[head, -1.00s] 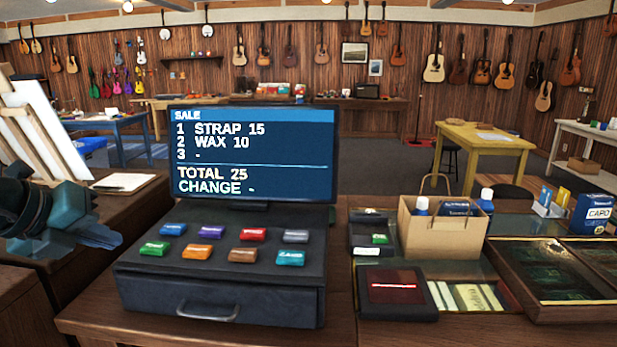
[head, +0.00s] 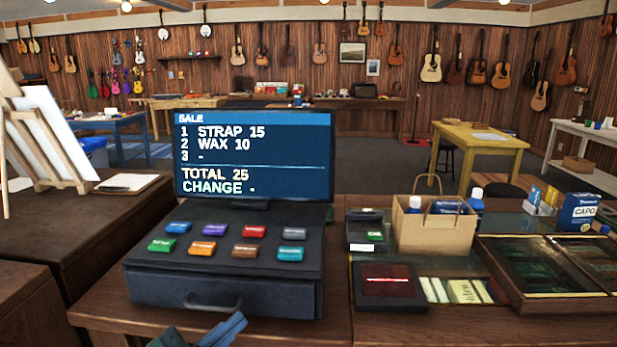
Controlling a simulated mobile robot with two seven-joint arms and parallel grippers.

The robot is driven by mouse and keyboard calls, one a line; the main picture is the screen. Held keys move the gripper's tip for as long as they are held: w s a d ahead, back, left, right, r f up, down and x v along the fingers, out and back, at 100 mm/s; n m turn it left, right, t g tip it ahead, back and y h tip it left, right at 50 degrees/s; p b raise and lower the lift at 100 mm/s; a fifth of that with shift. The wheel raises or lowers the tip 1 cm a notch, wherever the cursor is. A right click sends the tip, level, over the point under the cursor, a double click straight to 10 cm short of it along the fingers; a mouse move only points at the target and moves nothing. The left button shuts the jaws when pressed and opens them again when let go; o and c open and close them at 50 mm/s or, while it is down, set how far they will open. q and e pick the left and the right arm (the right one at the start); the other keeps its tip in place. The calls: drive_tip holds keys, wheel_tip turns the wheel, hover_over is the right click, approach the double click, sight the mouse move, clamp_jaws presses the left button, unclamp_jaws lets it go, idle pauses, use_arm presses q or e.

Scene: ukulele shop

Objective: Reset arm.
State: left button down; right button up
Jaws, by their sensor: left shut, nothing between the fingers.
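My left gripper (head: 236,326) shows only in part at the bottom edge of the head view, in front of the cash register's drawer. Its blue-grey fingers are shut and empty; the rest of the arm is out of the picture. My right gripper is not in view. The black cash register (head: 224,263) stands on the wooden counter, its drawer closed, with several coloured keys on top. Its screen (head: 254,155) reads strap 15, wax 10, total 25, and change is blank.
Right of the register are a small dark device (head: 366,232), a black box with a red line (head: 390,287), a paper bag (head: 434,230) and a glass display case (head: 540,267). An easel (head: 40,140) and a clipboard (head: 127,184) are at left.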

use_arm(q)
drive_tip(key=s+f+n+g+y, duration=0.1)
drive_tip(key=s+f+n+y, duration=0.3)
drive_tip(key=f, duration=0.4)
drive_tip(key=s+a+f+n+g+y, duration=0.1)
drive_tip(key=s+f+n+y, duration=0.3)
drive_tip(key=f, duration=0.5)
drive_tip(key=s+a+f+n+g+y, duration=0.1)
drive_tip(key=s+f+n+g+y, duration=0.1)
drive_tip(key=s+f+n, duration=0.4)
wheel_tip(320, 180, down, 3)
drive_tip(key=shift+s+a+n+y+p, duration=0.25)
drive_tip(key=shift+n+y+p, duration=0.2)
drive_tip(key=shift+n+y, duration=0.55)
